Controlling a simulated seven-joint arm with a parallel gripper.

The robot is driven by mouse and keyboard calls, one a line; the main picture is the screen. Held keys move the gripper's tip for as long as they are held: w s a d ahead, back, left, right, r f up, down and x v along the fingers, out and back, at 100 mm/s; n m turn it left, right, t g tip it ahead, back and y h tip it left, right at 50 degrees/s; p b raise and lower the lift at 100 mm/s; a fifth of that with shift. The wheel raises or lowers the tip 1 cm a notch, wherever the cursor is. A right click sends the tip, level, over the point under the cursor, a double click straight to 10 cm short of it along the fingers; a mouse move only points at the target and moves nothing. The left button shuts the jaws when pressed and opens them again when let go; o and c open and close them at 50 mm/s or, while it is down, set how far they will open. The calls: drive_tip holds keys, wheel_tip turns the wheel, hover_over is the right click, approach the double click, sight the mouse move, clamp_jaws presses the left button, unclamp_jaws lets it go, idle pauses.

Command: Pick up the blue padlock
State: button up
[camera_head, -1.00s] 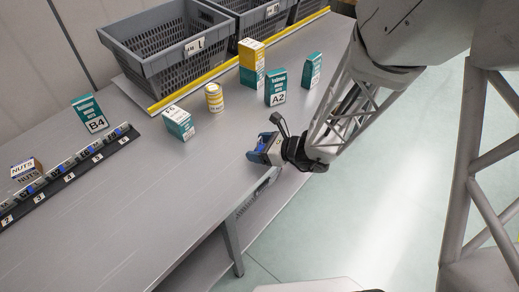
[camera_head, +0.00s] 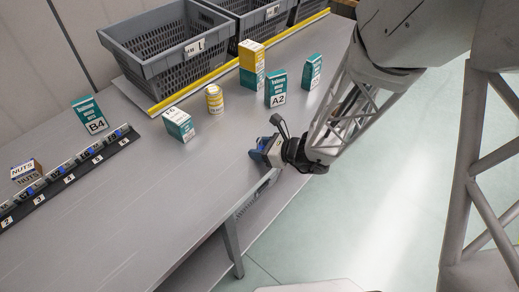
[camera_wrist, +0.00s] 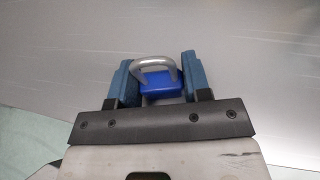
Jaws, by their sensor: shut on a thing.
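The blue padlock (camera_wrist: 160,83) shows in the wrist view, with a blue body and a silver shackle pointing away from the gripper. My gripper (camera_wrist: 160,76) has its two blue-grey fingers on either side of the padlock's body and is shut on it. In the head view my gripper (camera_head: 258,153) is low at the table's front edge. The padlock cannot be told apart from the blue fingers there. I cannot tell whether the padlock touches the table.
The grey table (camera_head: 150,215) is clear to the left of my gripper. Behind stand the A2 box (camera_head: 276,90), a yellow-striped can (camera_head: 214,98), a teal-white box (camera_head: 179,124) and a stacked yellow box (camera_head: 251,56). Grey crates (camera_head: 150,30) line the back. The B4 box (camera_head: 90,115) is left.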

sight(261, 140)
drive_tip(key=shift+r, duration=0.1)
drive_tip(key=shift+r, duration=0.7)
wheel_tip(261, 140, up, 2)
drive_tip(key=shift+r, duration=0.1)
drive_tip(key=s+d, duration=0.1)
drive_tip(key=s, duration=0.4)
drive_tip(key=s+d, duration=0.1)
drive_tip(key=s, duration=0.4)
drive_tip(key=s+d+r, duration=0.1)
drive_tip(key=s+d, duration=0.1)
drive_tip(key=s, duration=0.3)
drive_tip(key=shift+s+r, duration=0.1)
drive_tip(key=shift+s, duration=0.15)
drive_tip(key=shift+w, duration=0.1)
